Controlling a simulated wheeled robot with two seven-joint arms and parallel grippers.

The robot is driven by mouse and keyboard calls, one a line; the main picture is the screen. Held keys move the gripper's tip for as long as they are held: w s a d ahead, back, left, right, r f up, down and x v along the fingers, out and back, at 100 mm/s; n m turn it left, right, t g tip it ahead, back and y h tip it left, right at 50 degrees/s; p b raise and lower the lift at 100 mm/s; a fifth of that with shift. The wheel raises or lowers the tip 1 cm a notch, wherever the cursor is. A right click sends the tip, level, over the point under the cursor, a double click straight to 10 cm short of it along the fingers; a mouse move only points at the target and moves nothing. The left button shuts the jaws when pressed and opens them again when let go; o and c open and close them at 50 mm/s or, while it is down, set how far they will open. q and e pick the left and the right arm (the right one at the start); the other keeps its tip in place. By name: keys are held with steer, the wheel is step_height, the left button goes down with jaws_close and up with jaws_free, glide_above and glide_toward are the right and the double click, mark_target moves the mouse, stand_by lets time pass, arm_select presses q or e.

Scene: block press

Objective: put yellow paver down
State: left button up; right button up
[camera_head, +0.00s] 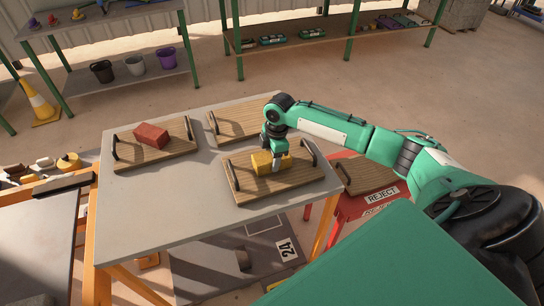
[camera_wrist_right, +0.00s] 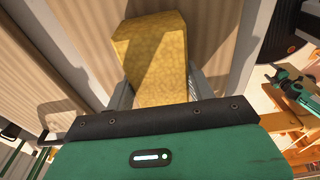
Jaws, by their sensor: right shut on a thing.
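The yellow paver (camera_head: 264,163) is at the middle of the near right wooden tray (camera_head: 245,191) on the grey table. My right gripper (camera_head: 277,163) is shut on it, reaching down from above. In the right wrist view the yellow paver (camera_wrist_right: 152,50) shows between the fingers, with wood around it. It sits on or just above the tray; I cannot tell which. My left gripper is not seen in the head view; a small green arm part shows at the right of the wrist view.
A red paver (camera_head: 151,135) lies on the left wooden tray (camera_head: 170,153). An empty wooden tray (camera_head: 232,122) stands at the back. A red stand marked REJECT (camera_head: 381,197) is right of the table. The grey table (camera_head: 150,205) is bare at front left.

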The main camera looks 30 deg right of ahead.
steer(key=o, duration=1.6)
steer(key=r, duration=0.4)
steer(key=d+r+b, duration=0.1)
steer(key=r, duration=0.7)
steer(key=shift+s+d, duration=0.2)
